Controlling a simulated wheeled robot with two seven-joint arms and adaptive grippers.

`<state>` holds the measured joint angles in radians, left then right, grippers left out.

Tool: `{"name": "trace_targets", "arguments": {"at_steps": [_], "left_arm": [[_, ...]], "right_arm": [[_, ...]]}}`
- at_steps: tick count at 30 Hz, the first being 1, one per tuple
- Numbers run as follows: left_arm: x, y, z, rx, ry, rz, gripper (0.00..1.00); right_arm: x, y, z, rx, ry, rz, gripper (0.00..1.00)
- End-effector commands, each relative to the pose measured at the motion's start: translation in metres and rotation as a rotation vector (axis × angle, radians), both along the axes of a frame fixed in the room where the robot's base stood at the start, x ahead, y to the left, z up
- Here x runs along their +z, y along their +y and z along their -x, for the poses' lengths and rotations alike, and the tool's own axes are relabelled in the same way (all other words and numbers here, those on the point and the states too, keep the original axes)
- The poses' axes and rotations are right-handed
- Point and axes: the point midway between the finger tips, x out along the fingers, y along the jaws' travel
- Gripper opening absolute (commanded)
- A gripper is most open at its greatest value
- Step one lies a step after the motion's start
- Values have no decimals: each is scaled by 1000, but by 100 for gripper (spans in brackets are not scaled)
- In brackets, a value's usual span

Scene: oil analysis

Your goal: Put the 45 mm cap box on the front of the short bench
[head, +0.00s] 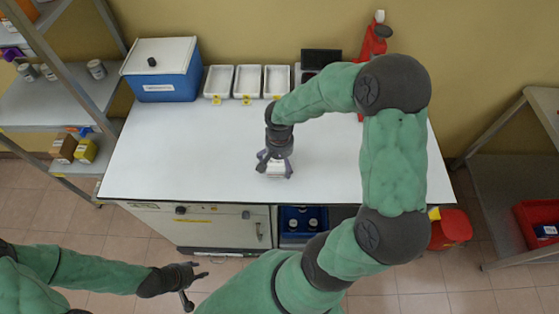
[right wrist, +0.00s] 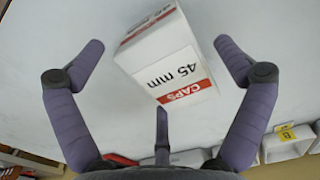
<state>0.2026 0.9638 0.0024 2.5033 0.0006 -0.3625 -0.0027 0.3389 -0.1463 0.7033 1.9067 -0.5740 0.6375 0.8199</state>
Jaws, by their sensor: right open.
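The 45 mm cap box (right wrist: 166,62), white with red bands and the words "CAPS 45 mm", lies on the white top of the short bench (head: 200,150). In the head view the box (head: 276,172) is mostly covered by my right gripper (head: 275,168), near the middle front of the bench. In the right wrist view my right gripper (right wrist: 160,72) is open, with its fingers spread on either side of the box and apart from it. My left gripper (head: 197,284) is low at the left, over the floor in front of the bench, and looks empty, its fingers apart.
A blue cool box (head: 165,82), several white trays (head: 247,82), a dark device (head: 320,60) and a red stand (head: 372,45) line the back of the bench. Shelving (head: 50,105) stands at the left. A red bin (head: 452,228) is at the right. The bench's left half is clear.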

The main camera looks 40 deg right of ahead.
Motion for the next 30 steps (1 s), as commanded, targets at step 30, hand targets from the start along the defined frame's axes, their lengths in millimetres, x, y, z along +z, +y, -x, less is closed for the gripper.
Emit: {"name": "trace_targets", "arguments": {"at_steps": [30], "left_arm": [[30,0,0,0,0,0,40]], "right_arm": [[121,0,0,0,-1,1,100]]}}
